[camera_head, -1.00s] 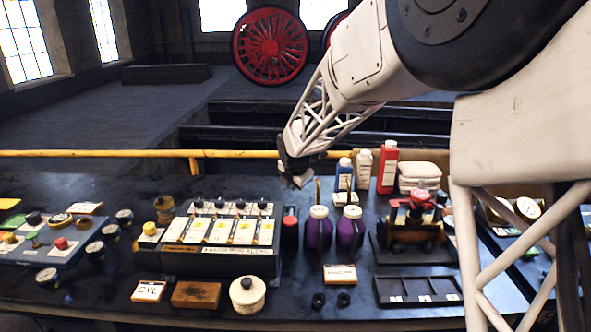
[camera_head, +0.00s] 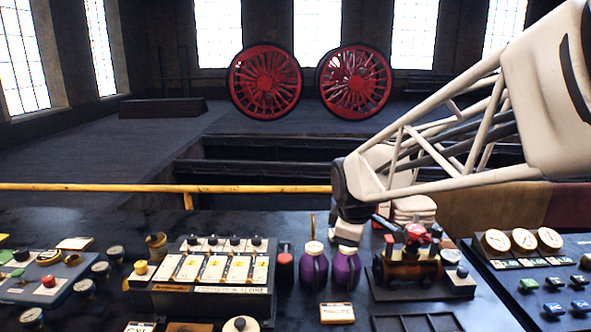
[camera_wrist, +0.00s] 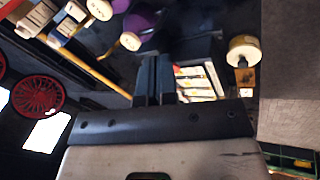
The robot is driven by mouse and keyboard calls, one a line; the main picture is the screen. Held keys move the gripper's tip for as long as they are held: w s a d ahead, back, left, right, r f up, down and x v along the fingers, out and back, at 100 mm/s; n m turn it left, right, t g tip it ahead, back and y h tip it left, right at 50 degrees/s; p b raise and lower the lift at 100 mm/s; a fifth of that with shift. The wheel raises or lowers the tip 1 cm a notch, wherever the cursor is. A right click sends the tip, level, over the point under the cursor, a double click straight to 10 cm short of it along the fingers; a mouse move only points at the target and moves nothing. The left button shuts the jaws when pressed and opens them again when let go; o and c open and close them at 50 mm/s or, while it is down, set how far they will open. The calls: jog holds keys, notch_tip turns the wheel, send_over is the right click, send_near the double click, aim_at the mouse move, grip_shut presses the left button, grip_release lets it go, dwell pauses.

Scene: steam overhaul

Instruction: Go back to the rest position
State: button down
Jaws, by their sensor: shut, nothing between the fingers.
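My gripper (camera_head: 348,232) hangs at the end of my white lattice arm, in front of the bottles at the back of the bench. In the wrist view its dark fingers (camera_wrist: 155,75) are together with nothing between them. Two purple containers with cream caps, the left one (camera_head: 313,268) and the right one (camera_head: 346,270), stand upright just below it. I cannot tell from the head view how near the gripper is to them. My forearm and gripper hide the bottles behind.
A switch box (camera_head: 215,270) with several white panels stands left of the purple containers. A red and brown model engine (camera_head: 412,255) stands to the right, beside a gauge panel (camera_head: 495,262). A yellow rail (camera_head: 120,187) runs behind the bench.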

jog(key=s+d+f+m, duration=0.1)
jog(key=s+d+m, duration=0.2)
jog(key=s+m, duration=0.4)
jog(key=s+d+f+m+g, duration=0.1)
jog(key=s+d+m, duration=0.2)
jog(key=s, duration=1.6)
jog(key=m, duration=0.4)
jog(key=shift+s+d+g, duration=0.2)
jog(key=shift+d+g, duration=0.1)
jog(key=shift+d, duration=0.05)
notch_tip(320, 180, up, 5)
jog(key=n+g, duration=0.3)
jog(key=n, duration=1.5)
send_over(284, 258)
jog(key=shift+w, duration=0.15)
jog(key=shift+f, duration=0.15)
notch_tip(284, 258, down, 14)
jog(key=shift+r, duration=0.1)
